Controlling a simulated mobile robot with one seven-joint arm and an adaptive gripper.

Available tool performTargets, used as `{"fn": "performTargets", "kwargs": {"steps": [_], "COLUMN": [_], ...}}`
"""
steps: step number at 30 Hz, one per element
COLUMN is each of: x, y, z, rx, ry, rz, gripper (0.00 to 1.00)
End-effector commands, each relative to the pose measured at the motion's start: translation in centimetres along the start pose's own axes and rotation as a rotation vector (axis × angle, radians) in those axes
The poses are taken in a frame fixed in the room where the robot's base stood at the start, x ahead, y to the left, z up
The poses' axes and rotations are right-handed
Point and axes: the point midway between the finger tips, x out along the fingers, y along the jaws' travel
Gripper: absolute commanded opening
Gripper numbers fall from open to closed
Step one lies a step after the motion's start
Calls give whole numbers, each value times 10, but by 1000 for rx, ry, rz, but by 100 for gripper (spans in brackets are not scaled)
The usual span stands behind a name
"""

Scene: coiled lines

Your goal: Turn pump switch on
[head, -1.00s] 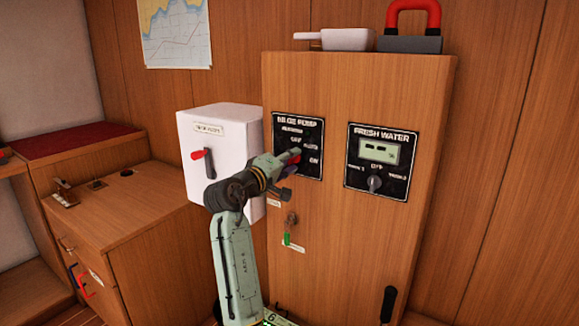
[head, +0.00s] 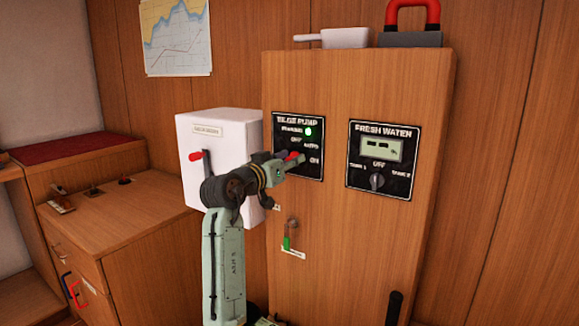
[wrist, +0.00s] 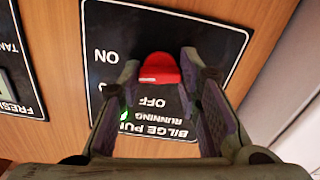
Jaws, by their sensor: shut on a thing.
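The bilge pump panel (head: 312,170) is a black plate on the front of the wooden cabinet, marked RUNNING, OFF, AUTO and ON. Its green running light (head: 308,132) is lit; the glow also shows in the wrist view (wrist: 126,119). The red pump switch (wrist: 160,68) sits between my fingers, at about the height of the ON lettering in the upside-down wrist view. My gripper (head: 288,161) is shut on it. The fingers hide the AUTO lettering in the wrist view, and the base of the switch is hidden.
The fresh water panel (head: 383,185) with a knob is to the right. A white box (head: 222,140) with a red lever stands close on the left, beside my arm. A green-handled valve (head: 288,240) is below the panel. A white pan and a padlock (head: 411,40) lie on top.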

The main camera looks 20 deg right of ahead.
Motion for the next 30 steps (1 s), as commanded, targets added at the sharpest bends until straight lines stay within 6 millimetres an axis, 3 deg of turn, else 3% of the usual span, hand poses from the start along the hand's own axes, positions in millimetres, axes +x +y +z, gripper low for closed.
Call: {"fn": "performTargets", "kwargs": {"steps": [12,29,30], "x": [0,0,0], "y": [0,0,0], "z": [0,0,0], "rx": [184,210,210], "ry": [0,0,0], "rz": [0,0,0], "gripper": [4,4,34]}}
